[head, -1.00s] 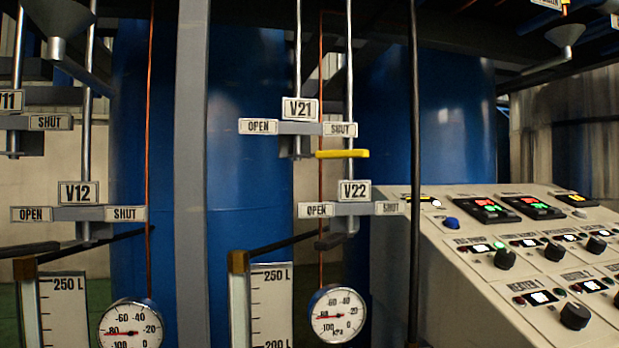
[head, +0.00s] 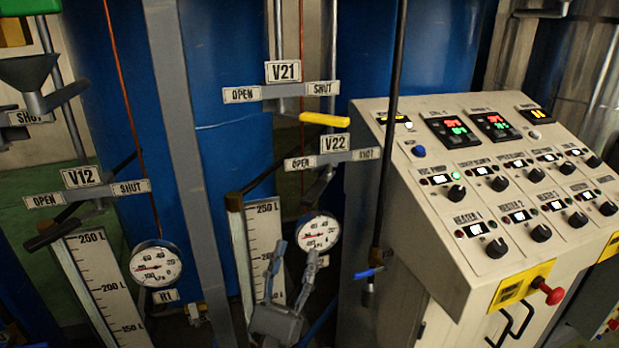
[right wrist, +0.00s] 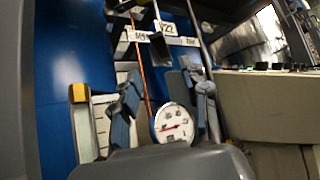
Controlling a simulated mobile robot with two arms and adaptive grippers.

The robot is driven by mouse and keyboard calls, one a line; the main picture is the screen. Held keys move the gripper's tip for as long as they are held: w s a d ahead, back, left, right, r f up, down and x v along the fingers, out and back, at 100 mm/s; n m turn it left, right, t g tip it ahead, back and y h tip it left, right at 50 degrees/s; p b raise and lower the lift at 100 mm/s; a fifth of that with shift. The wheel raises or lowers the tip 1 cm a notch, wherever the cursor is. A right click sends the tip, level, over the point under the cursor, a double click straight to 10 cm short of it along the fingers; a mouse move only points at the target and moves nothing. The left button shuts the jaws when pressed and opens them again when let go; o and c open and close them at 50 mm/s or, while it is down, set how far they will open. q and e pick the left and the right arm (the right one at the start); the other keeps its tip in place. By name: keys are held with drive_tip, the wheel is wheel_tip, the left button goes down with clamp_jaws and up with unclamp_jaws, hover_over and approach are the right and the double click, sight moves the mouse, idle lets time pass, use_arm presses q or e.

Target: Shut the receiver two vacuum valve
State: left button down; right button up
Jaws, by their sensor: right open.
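Receiver two's signs V21 (head: 283,71) and V22 (head: 335,142) are in the middle of the head view, each between OPEN and SHUT labels. A yellow lever (head: 325,119) under V21 points right, below its SHUT label. A dark lever (head: 317,188) hangs under V22, pointing down towards me. My right gripper (head: 294,255) is open and empty, below the V22 lever and in front of the round gauge. In the right wrist view its fingers (right wrist: 163,82) stand either side of the gauge, with the V22 sign (right wrist: 165,26) and dark lever (right wrist: 160,50) beyond, apart from them. My left gripper is out of view.
The control console (head: 440,190) with knobs and a red button stands at right. A dark vertical pipe (head: 388,150) runs in front of its left edge. The gauge (head: 318,232) and a level scale (head: 264,240) are close to my right gripper. A grey post (head: 185,150) stands left.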

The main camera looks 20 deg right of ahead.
sight(314, 190)
drive_tip(key=p+x, duration=0.6)
drive_tip(key=x, duration=0.5)
drive_tip(key=shift+w+d+r+p, duration=0.1)
drive_tip(key=shift+r+p, duration=0.2)
drive_tip(key=shift+w+d+r, duration=0.3)
drive_tip(key=shift+w, duration=0.05)
drive_tip(key=shift+c, duration=0.5)
clamp_jaws()
